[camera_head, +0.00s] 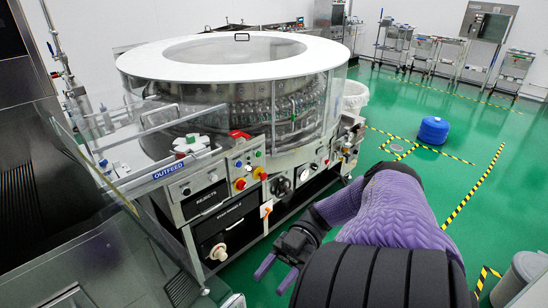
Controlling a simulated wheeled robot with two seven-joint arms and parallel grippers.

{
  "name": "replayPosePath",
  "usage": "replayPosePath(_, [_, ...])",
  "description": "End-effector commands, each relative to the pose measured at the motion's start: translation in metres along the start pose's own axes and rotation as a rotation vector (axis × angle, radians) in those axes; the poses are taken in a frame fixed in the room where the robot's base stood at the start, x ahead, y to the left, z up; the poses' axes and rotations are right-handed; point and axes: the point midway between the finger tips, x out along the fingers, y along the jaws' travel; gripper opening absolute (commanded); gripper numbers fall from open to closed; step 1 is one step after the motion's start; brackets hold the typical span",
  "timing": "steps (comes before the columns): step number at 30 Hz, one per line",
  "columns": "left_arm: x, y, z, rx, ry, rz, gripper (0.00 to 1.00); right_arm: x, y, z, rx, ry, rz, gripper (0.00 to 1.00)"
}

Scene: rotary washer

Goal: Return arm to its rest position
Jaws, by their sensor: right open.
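My right arm (400,215), in a purple quilted sleeve with black parts, comes in from the bottom right of the head view. Its forearm reaches left toward the washer's front side. My right gripper (275,275) has a black body and two purple fingers spread apart, with nothing between them. It appears over the green floor in the picture, in front of the rotary washer (250,165), apart from it as far as I can tell. My left arm and gripper are not in view.
The washer's control panel (245,170) has several buttons and knobs, with dark drawers below. An outfeed rail (165,172) is at left. A blue container (433,130) stands on the open green floor. Carts line the far wall. A grey bin (525,275) is at lower right.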

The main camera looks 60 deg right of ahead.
Motion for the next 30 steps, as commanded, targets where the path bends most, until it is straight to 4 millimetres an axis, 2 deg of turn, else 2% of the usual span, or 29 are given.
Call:
replayPosePath(1, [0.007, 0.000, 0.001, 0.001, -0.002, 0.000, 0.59, -0.007, 0.000, 0.004, 0.000, -0.003, 0.001, 0.53])
replayPosePath(4, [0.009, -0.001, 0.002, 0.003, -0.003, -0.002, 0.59, -0.015, 0.000, 0.002, 0.000, -0.001, 0.000, 0.53])
replayPosePath(16, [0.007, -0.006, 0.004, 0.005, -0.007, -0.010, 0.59, -0.016, 0.000, 0.000, 0.000, 0.001, 0.000, 0.53])
replayPosePath(17, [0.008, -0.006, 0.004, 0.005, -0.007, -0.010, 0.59, -0.016, 0.000, 0.001, -0.002, -0.001, 0.005, 0.53])
replayPosePath(19, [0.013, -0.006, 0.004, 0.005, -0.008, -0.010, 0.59, -0.012, 0.006, 0.020, -0.020, -0.021, 0.063, 0.53])
replayPosePath(20, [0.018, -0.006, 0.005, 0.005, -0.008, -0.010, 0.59, -0.010, 0.011, 0.036, -0.036, -0.042, 0.116, 0.53])
replayPosePath(22, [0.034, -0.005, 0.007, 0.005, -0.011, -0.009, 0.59, -0.003, 0.027, 0.094, -0.073, -0.126, 0.307, 0.53])
replayPosePath(23, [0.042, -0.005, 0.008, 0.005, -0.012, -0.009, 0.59, -0.001, 0.035, 0.125, -0.081, -0.180, 0.410, 0.53])
replayPosePath(24, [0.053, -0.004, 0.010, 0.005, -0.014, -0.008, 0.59, 0.000, 0.043, 0.169, -0.077, -0.266, 0.553, 0.53])
replayPosePath(26, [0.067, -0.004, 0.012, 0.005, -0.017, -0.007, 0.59, -0.001, 0.047, 0.235, -0.033, -0.416, 0.751, 0.53])
replayPosePath(27, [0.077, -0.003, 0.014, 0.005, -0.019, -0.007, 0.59, -0.001, 0.042, 0.279, 0.023, -0.525, 0.862, 0.53])
replayPosePath(28, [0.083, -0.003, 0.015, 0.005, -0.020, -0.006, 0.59, 0.000, 0.034, 0.310, 0.077, -0.609, 0.932, 0.53])
replayPosePath(29, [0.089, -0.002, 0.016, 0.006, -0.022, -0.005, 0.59, 0.003, 0.022, 0.340, 0.140, -0.694, 0.990, 0.53])
replayPosePath(30, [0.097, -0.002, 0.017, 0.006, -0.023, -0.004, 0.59, 0.009, 0.003, 0.377, 0.236, -0.806, 1.045, 0.53])
